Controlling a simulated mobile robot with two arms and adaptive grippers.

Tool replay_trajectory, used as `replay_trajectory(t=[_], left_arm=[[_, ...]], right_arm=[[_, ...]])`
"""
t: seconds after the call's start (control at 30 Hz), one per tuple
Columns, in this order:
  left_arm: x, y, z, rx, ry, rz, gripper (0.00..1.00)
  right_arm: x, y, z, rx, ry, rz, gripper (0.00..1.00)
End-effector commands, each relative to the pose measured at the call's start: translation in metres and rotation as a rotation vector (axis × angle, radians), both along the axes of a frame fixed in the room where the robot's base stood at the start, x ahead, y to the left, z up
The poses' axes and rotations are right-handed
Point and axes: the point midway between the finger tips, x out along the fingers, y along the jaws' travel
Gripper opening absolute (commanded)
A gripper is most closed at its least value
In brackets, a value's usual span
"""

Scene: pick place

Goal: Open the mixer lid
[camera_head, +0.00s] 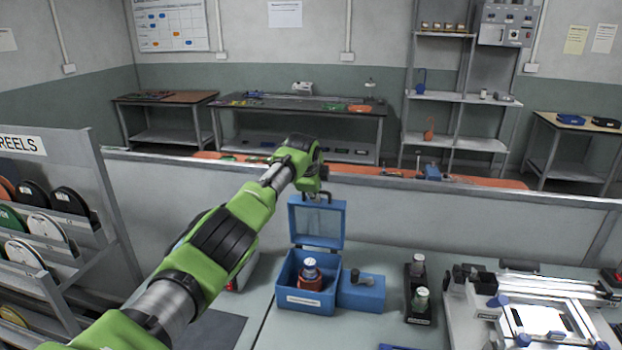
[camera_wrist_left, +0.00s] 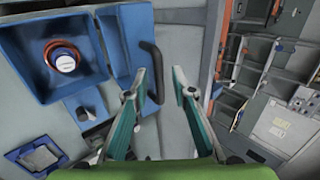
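The mixer (camera_head: 305,297) is a blue box on the grey worktop, with its hinged blue lid (camera_head: 318,222) standing up at the back. Inside it a jar (camera_head: 310,276) with an orange-red body and pale cap is in plain sight. In the left wrist view the open mixer (camera_wrist_left: 35,88), the lid (camera_wrist_left: 124,35) and its dark handle (camera_wrist_left: 156,62) show. My left gripper (camera_wrist_left: 160,71) is open at the raised lid's top edge, its fingers apart with part of the handle seen between them. Contact cannot be told. My right gripper is out of view.
A blue block with a dark knob (camera_head: 362,292) adjoins the mixer's right side. A dark stand with bottles (camera_head: 418,292) and a white fixture (camera_head: 545,320) stand further right. A low partition (camera_head: 460,225) runs behind; a reel rack (camera_head: 60,180) is at left.

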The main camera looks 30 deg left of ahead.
Motion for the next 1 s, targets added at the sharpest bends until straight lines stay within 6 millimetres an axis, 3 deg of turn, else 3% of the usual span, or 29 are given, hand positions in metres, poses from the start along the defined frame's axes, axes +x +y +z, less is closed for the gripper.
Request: replay_trajectory(t=[0.43, 1.0], left_arm=[[-0.025, -0.004, 0.028, 0.006, -0.002, 0.001, 0.24], [-0.068, -0.014, 0.081, 0.004, -0.002, 0.003, 0.24]], right_arm=[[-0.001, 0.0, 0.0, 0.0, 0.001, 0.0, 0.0], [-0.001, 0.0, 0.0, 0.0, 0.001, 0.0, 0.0]])
